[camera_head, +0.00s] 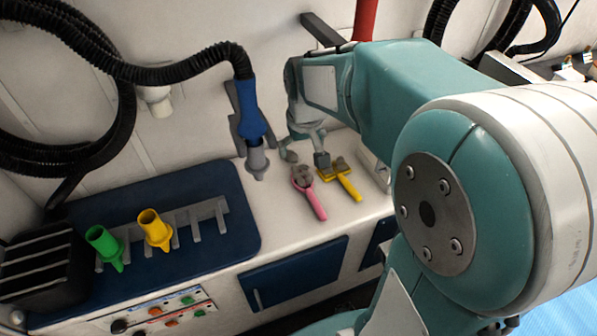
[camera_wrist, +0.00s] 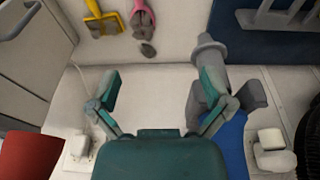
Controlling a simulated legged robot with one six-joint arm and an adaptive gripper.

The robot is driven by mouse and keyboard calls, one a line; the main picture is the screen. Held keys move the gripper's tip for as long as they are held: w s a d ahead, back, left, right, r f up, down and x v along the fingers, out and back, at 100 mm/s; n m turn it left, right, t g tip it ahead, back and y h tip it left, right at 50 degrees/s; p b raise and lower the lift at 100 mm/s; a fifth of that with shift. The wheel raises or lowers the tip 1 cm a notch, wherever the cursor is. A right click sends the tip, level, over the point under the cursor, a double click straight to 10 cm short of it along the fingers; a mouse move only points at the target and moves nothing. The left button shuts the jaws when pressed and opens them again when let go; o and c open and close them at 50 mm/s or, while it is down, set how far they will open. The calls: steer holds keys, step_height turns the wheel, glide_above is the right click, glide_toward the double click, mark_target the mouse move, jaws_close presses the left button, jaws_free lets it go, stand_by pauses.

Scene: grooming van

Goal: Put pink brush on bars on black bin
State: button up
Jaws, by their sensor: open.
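The pink brush (camera_head: 314,203) lies on the white counter, its grey head toward the wall and its pink handle toward the front edge. It also shows at the top of the wrist view (camera_wrist: 144,27), partly cut off. My gripper (camera_head: 305,157) is open and empty near the wall, behind the brush and apart from it. In the wrist view its two fingers (camera_wrist: 157,88) are spread with nothing between them. The black bin (camera_head: 45,282) stands at the far left, with light bars (camera_head: 34,262) across its top. The bars look empty.
A yellow brush (camera_head: 347,186) lies just right of the pink one. A blue dryer with a grey nozzle (camera_head: 257,160) hangs left of my gripper. A dark blue mat (camera_head: 190,262) holds a rack with green (camera_head: 105,244) and yellow (camera_head: 155,230) nozzles, between brushes and bin.

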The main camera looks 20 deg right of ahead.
steer(key=w+d+f+g, duration=0.1)
steer(key=w+d+f, duration=0.2)
steer(key=w+f, duration=0.3)
steer(key=g, duration=0.1)
glide_toward(306, 181)
steer(key=shift+w+d+f, duration=0.1)
steer(key=shift+d, duration=0.15)
step_height(306, 181, down, 11)
steer(key=shift+w+a, duration=0.15)
steer(key=c, duration=1)
